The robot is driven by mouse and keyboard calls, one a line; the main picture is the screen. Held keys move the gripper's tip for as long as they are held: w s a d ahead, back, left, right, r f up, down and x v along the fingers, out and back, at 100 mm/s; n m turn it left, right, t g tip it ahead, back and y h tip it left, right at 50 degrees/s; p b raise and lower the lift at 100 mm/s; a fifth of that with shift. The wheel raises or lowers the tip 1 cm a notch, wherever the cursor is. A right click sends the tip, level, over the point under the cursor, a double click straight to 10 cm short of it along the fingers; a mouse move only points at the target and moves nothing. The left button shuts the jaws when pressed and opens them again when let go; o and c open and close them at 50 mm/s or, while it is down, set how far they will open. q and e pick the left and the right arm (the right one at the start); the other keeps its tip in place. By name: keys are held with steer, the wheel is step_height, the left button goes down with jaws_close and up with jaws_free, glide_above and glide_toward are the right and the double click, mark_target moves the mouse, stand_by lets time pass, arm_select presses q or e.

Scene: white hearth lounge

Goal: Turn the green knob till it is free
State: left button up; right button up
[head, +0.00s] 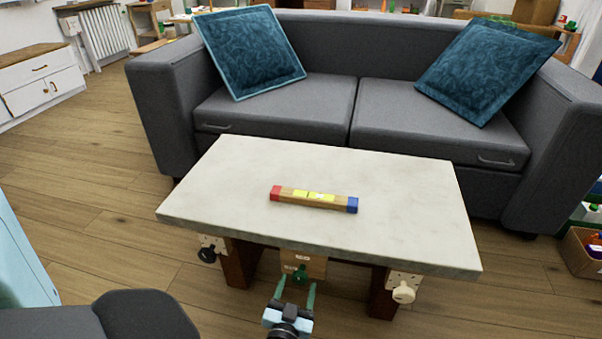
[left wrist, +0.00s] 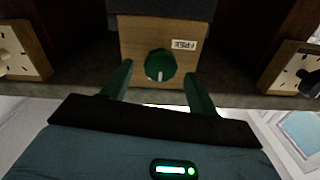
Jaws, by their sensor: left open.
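The green knob (head: 299,274) sits on a wooden block (head: 317,265) under the front edge of the stone-topped table (head: 420,230). In the left wrist view the green knob (left wrist: 160,64) is round with a white mark pointing down in the picture. A label reading FREE (left wrist: 184,44) is beside it on the wooden block. My left gripper (head: 297,285) is open, its two green fingers on either side of the knob and slightly short of it; in the left wrist view gaps show between the fingers (left wrist: 158,82) and the knob. My right gripper is not in view.
A black knob (head: 207,254) and a cream knob (head: 404,292) are on pale plates at the table's left and right legs. A wooden bar with red and blue ends (head: 290,196) lies on the tabletop. A grey sofa (head: 300,60) stands behind the table.

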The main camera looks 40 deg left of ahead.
mark_target(299, 280)
arm_select(q)
steer(key=x, duration=0.3)
steer(key=shift+w+b, duration=0.1)
steer(key=shift+b, duration=0.3)
steer(key=shift+w+a, duration=0.2)
steer(key=shift+w, duration=0.05)
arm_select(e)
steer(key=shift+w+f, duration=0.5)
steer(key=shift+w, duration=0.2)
